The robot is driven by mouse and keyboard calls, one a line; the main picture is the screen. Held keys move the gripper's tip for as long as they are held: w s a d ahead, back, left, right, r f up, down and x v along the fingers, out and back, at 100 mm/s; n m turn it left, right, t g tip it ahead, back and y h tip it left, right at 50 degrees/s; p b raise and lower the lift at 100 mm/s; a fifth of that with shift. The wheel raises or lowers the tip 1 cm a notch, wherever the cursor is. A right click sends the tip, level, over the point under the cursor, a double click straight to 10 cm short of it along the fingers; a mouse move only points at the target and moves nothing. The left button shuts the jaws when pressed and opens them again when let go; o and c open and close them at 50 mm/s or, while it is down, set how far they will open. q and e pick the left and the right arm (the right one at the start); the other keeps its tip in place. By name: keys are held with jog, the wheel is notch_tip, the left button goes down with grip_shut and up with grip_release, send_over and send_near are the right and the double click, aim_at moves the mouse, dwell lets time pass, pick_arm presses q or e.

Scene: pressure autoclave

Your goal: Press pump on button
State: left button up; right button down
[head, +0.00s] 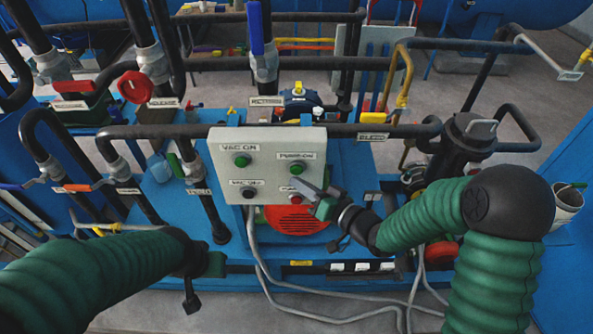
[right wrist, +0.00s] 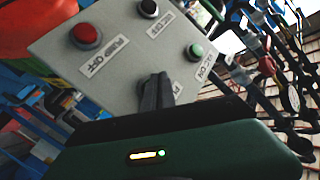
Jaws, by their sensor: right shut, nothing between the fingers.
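The grey control box (head: 268,180) faces me with two rows of buttons. The green PUMP ON button (head: 297,168) is at its upper right, above the red PUMP OFF button (head: 296,198). My right gripper (head: 303,185) is shut and empty, its tips at the box's right side between these two buttons. In the right wrist view its fingers (right wrist: 156,92) point at the panel and hide the PUMP ON button; contact cannot be told. My left gripper (head: 212,264) is low, below and left of the box, its fingers not clear.
The green VAC ON button (head: 242,160) and black VAC OFF button (head: 248,192) are on the box's left half. A dark horizontal pipe (head: 385,131) runs behind the box. Grey cables (head: 262,265) hang below it. Valves and pipes crowd both sides.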

jog(key=shift+w, duration=0.4)
